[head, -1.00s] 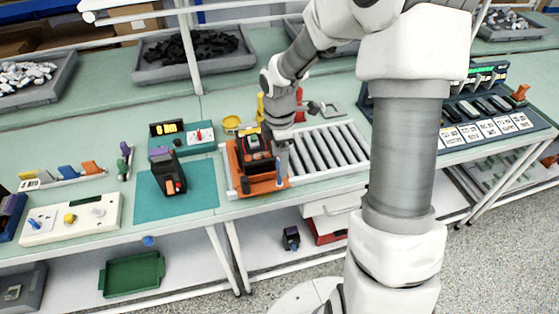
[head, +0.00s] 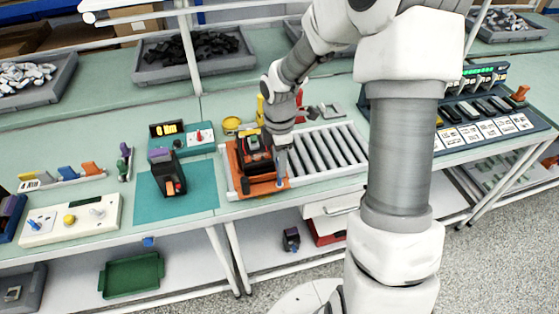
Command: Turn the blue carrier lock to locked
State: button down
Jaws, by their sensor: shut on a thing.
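The orange carrier (head: 238,180) sits at the left end of the roller conveyor, with a black breaker (head: 252,150) standing in it. The blue carrier lock (head: 281,183) is a small blue piece at the carrier's front right corner, mostly hidden below my gripper. My gripper (head: 282,168) points down at that corner and is shut on the lock; the fingertips are small and partly blurred into it. The lock's turn angle cannot be read.
Rollers (head: 325,150) lie empty to the right. A teal mat (head: 200,195) with another black device (head: 168,175) is at left, before a teal test box (head: 185,135) with a display. A cream control panel (head: 75,218) stands further left. A breaker rack (head: 485,110) is at right.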

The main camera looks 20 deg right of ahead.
jog(key=shift+m, duration=0.3)
jog(key=m, duration=0.3)
jog(key=shift+m+b, duration=0.3)
jog(key=shift+b, duration=0.1)
jog(key=m+b, duration=0.1)
jog(key=m, duration=0.3)
jog(key=shift+m, duration=0.3)
jog(key=m+b, duration=0.1)
jog(key=m, duration=0.3)
jog(key=shift+m, duration=0.3)
jog(key=shift+m+b, duration=0.4)
jog(key=shift+m, duration=1.8)
jog(key=shift+c, duration=1.6)
grip_release()
